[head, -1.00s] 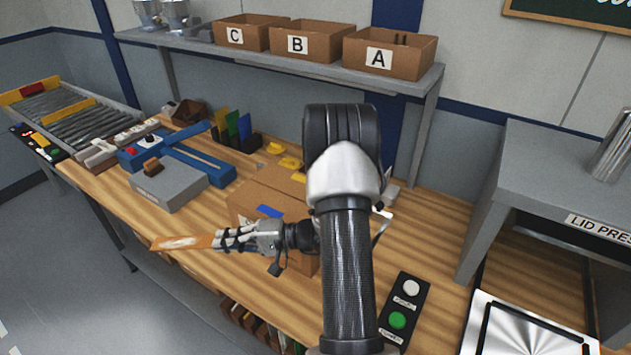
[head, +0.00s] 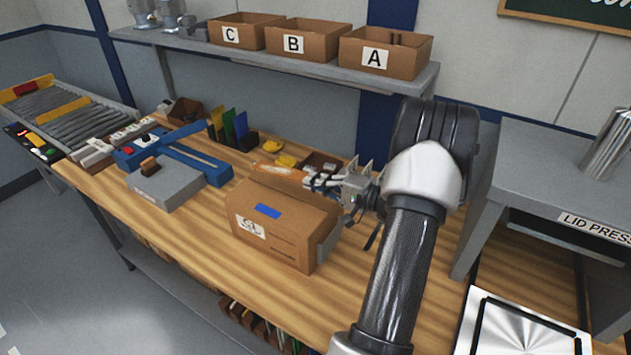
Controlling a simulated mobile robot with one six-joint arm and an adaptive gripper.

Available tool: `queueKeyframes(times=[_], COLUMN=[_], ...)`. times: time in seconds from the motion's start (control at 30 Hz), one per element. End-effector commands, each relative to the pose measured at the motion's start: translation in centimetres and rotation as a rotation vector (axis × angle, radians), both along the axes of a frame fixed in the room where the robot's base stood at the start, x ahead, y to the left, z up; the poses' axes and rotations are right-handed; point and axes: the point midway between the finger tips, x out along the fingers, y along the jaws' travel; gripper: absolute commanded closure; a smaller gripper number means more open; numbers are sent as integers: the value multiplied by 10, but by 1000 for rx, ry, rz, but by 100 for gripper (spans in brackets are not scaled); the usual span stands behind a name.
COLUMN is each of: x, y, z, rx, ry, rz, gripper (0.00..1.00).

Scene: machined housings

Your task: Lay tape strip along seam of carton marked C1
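The carton (head: 285,228) is a closed brown box on the wooden bench. Its near side bears a white label whose print is too small to read surely, and a blue patch (head: 267,211) lies near its front top edge. My gripper (head: 312,182) is over the carton's far top side, pointing left. It appears shut on the tape strip (head: 280,174), an orange-brown strip with pale marks that reaches left from the fingers. The strip lies at or just above the carton's top; I cannot tell whether it touches. The seam is not clearly visible.
A blue fixture (head: 185,153) and grey box (head: 165,187) stand to the left. Bins A, B and C are on the shelf (head: 300,66) above. Bench in front of the carton is clear.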

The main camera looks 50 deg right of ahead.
Motion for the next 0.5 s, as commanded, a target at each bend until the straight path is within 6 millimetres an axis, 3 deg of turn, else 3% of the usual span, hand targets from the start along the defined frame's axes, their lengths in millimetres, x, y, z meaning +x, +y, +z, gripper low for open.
queueKeyframes(times=[0.5], x=[-1], y=[1], z=[-5], rx=[0], ry=[0], rz=[1], gripper=[100])
